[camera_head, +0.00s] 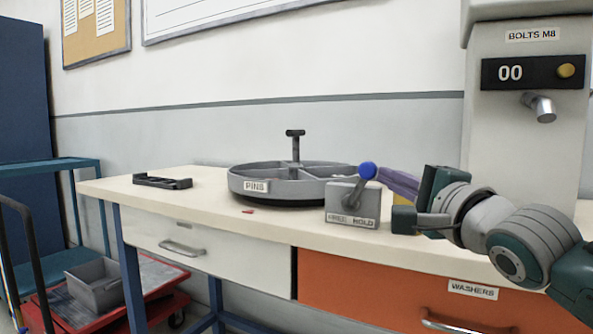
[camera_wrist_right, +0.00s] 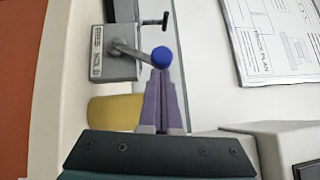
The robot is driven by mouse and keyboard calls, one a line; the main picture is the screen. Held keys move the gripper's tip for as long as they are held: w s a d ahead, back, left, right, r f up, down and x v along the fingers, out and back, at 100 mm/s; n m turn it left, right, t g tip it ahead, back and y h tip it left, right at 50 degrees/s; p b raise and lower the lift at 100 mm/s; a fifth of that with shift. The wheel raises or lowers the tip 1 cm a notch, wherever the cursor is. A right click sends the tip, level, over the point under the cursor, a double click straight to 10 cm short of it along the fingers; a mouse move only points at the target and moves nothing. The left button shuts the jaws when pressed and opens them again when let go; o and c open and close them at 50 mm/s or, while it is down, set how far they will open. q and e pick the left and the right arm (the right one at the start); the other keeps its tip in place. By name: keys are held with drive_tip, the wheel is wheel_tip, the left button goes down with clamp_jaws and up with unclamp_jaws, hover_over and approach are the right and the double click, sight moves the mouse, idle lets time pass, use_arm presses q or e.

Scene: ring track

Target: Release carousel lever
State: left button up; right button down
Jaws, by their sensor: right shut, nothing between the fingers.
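The lever box (camera_head: 340,205) is grey, stands at the front of the workbench and carries a label reading FREE on the left and HOLD on the right. Its lever has a blue ball knob (camera_head: 367,171) and leans right, towards the HOLD side. The knob also shows in the right wrist view (camera_wrist_right: 161,57). The grey round carousel (camera_head: 290,188), labelled PINS, stands behind and left of the box. My right gripper (camera_head: 383,174) is shut and empty, its purple fingertips at the knob; I cannot tell whether they touch it. My left gripper is not in view.
A dispenser (camera_head: 527,130) labelled BOLTS M8 stands at the right. A black tray (camera_head: 162,181) lies on the bench (camera_head: 215,226) at the left. A yellow object (camera_wrist_right: 113,112) shows beside the fingers in the wrist view. A grey bin (camera_head: 94,285) sits on a red cart below.

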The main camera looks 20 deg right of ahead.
drive_tip(key=w+a+r+n+g+h+p, duration=0.1)
drive_tip(key=w+a+r+n+g+p, duration=0.2)
drive_tip(key=p, duration=1.5)
drive_tip(key=w+a+n+g, duration=0.2)
drive_tip(key=w+n+g, duration=0.1)
drive_tip(key=g, duration=0.1)
drive_tip(key=shift+w+a+r, duration=0.3)
drive_tip(key=shift+a+r, duration=0.05)
